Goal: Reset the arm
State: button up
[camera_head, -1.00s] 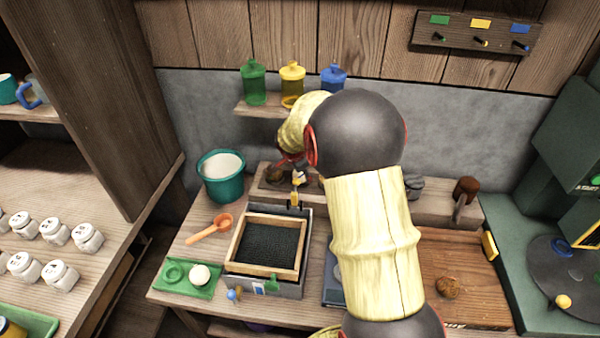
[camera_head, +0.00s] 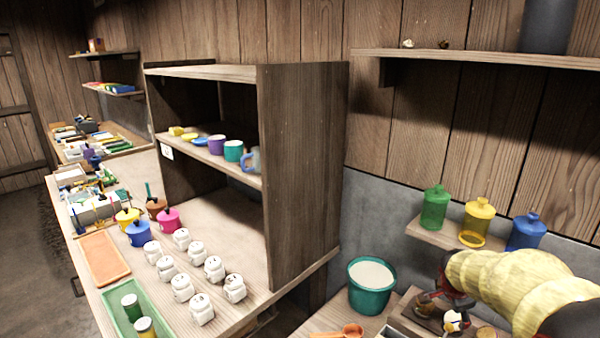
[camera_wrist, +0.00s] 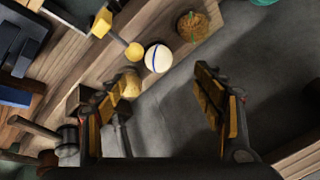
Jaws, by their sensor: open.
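My gripper (camera_wrist: 165,105) is open in the wrist view, its two yellow-padded fingers wide apart with nothing between them. It hangs above a wooden ledge against the grey wall. A white ball with a blue stripe (camera_wrist: 158,58), a small yellow ball (camera_wrist: 134,51) and a brown knobbly round thing (camera_wrist: 192,24) sit on the ledge beyond the fingertips. In the head view my pale yellow arm reaches in at the lower right, and the gripper end is partly cut off behind it.
A teal bucket (camera_head: 371,286) stands on the bench left of my arm. Green (camera_head: 434,209), yellow (camera_head: 477,223) and blue (camera_head: 526,232) bottles stand on a wall shelf above it. A tall wooden cabinet (camera_head: 305,170) stands to the left, with several white jars (camera_head: 183,288) on the counter before it.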

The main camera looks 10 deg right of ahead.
jog(key=s+a+r+n, duration=0.4)
jog(key=a+r, duration=0.3)
jog(key=a, duration=0.1)
jog(key=s+a+r+n+y, duration=0.2)
jog(key=s+a+r+n, duration=0.1)
jog(key=s+a+n, duration=0.4)
jog(key=s+a+r+n+t+y+p, duration=0.1)
jog(key=s+a+n, duration=0.5)
jog(key=s+a, duration=0.8)
notch_tip(320, 180, up, 2)
jog(key=shift+s+a+r+n+y, duration=0.25)
jog(key=shift+n+y, duration=0.15)
jog(key=shift+y, duration=0.4)
